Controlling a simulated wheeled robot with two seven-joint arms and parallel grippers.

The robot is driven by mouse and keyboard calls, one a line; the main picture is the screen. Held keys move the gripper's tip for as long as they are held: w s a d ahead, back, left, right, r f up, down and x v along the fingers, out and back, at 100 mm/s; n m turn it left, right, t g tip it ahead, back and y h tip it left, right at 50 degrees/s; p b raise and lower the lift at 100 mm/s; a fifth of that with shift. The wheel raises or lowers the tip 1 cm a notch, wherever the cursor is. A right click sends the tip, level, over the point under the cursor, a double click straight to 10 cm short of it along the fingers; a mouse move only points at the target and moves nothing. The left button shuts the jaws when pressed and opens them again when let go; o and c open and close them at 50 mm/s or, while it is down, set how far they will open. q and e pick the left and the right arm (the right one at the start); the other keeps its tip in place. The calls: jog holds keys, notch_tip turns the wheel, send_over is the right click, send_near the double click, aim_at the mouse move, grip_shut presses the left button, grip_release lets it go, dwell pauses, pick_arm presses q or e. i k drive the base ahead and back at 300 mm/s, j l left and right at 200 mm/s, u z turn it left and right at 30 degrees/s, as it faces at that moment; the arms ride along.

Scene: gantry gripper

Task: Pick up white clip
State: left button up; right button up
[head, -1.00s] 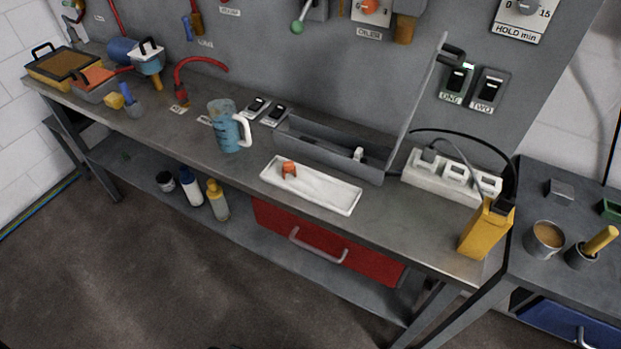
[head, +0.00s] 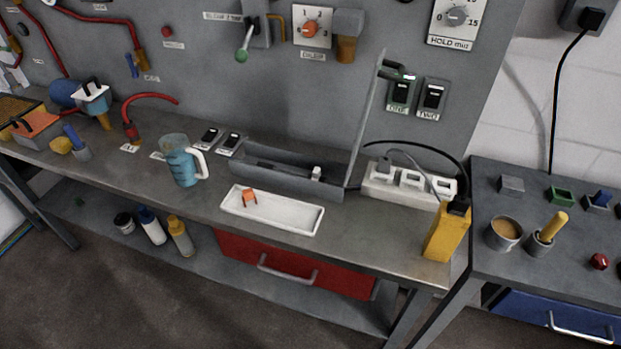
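A small white clip (head: 316,173) shows inside the long grey open box (head: 275,172) on the workbench, near the box's right end. The box's lid stands raised at its right end. An orange clip (head: 249,198) sits in the white tray (head: 290,219) in front of the box. Neither of my grippers is in the head view.
A blue jug (head: 182,165) stands left of the tray. A white power strip (head: 405,184) and a yellow box-shaped item (head: 446,232) stand to the right. A second table (head: 500,190) with a cup (head: 503,233) adjoins at right. The bench front left of the tray is clear.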

aim_at(316, 173)
jog(key=j+z, duration=0.2)
jog(key=j, duration=0.35)
jog(key=j+z, duration=0.15)
jog(key=j, duration=0.45)
jog(key=k+j+z, duration=0.2)
jog(key=j, duration=0.35)
jog(key=j+z, duration=0.2)
jog(key=j, duration=0.4)
